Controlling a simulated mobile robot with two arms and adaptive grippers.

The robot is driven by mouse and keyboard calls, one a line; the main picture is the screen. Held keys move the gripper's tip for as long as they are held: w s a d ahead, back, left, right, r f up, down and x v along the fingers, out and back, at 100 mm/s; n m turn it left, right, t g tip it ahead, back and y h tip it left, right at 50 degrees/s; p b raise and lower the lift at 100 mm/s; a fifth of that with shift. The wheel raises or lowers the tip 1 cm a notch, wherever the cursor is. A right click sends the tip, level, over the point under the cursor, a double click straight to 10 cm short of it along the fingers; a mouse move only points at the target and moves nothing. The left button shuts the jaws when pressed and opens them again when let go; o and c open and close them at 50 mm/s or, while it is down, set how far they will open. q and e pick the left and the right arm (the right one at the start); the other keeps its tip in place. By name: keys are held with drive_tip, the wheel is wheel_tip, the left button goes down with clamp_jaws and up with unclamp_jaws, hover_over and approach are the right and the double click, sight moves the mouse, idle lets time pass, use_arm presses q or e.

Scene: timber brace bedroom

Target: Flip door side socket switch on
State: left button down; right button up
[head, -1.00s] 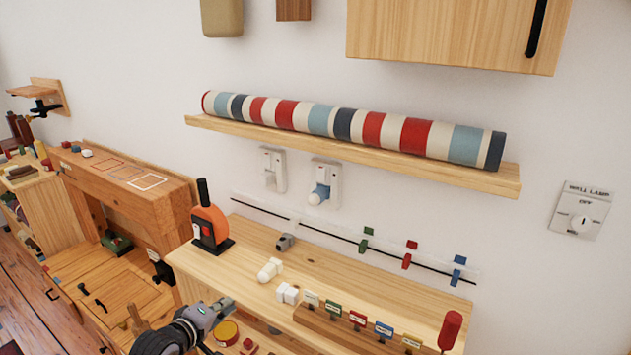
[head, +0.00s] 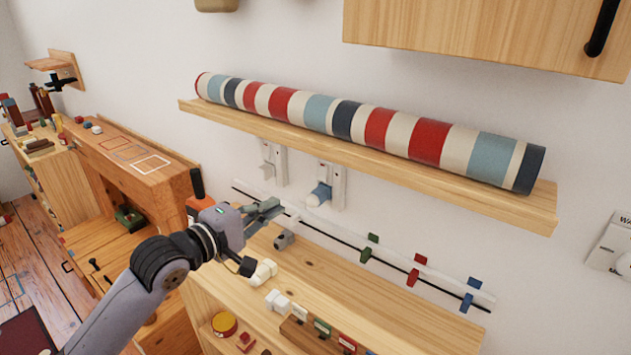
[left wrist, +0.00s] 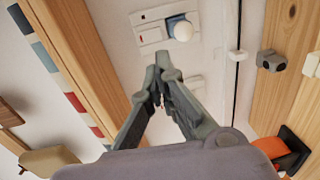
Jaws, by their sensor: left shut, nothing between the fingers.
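Two white sockets are on the wall under the striped roll's shelf. The left socket (head: 279,165) has a pale piece on its left part. The right socket (head: 339,187) carries a blue plug-in with a white round end (head: 319,194). It also shows in the left wrist view (left wrist: 150,38), with a small red mark on its plate. I cannot tell which is the door side one or read the switch positions. My left gripper (head: 279,206) is shut and empty, just below the sockets. In the left wrist view its fingertips (left wrist: 162,72) overlap the other socket (left wrist: 184,86). My right gripper is out of view.
A wooden shelf (head: 380,168) with a striped roll (head: 375,125) juts out above the sockets. A black rail with coloured clips (head: 413,272) runs below. The bench top (head: 350,295) holds small white and grey pieces. An orange tool (head: 199,207) stands left, partly behind my arm.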

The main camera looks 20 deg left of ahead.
use_arm(q)
drive_tip(key=w, duration=0.2)
drive_tip(key=p, duration=0.2)
approach(321, 180)
drive_tip(key=p+x, duration=0.1)
drive_tip(key=x, duration=0.4)
drive_tip(key=shift+w, duration=0.25)
drive_tip(key=shift+w+d+f, duration=0.1)
drive_tip(key=shift+w+d, duration=0.15)
drive_tip(key=shift+w, duration=0.4)
drive_tip(key=shift+w+f, duration=0.1)
drive_tip(key=shift+w, duration=0.05)
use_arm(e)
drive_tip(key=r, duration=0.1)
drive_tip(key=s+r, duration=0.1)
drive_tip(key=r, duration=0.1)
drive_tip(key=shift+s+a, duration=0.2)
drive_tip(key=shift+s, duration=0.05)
